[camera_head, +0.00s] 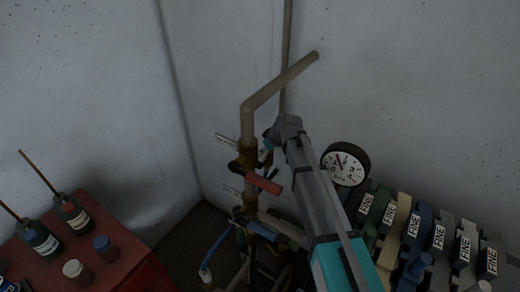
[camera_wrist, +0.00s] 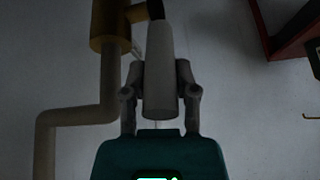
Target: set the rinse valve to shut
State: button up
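A vertical pipe with brass valve bodies stands in the corner in the head view. The upper brass body (camera_head: 247,155) has a small label plate (camera_head: 227,141) beside it, too small to read. A valve with a red lever (camera_head: 262,182) sits just below. My gripper (camera_head: 272,138) is at the upper valve, its tips partly hidden. In the wrist view my gripper (camera_wrist: 160,75) has a finger on each side of a pale grey lever (camera_wrist: 159,90), seemingly closed against it. The lever joins a dark stem beside the brass body (camera_wrist: 111,25). I cannot read which valve is the rinse valve.
A pressure gauge (camera_head: 345,164) is right of my arm, above a row of blocks marked FINE (camera_head: 437,238). A red cabinet (camera_head: 100,262) with bottles stands at lower left. The bent pipe (camera_head: 283,80) rises above the valves, close to the wall.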

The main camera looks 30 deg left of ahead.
jog(key=o, duration=0.4)
jog(key=shift+w+d, duration=0.1)
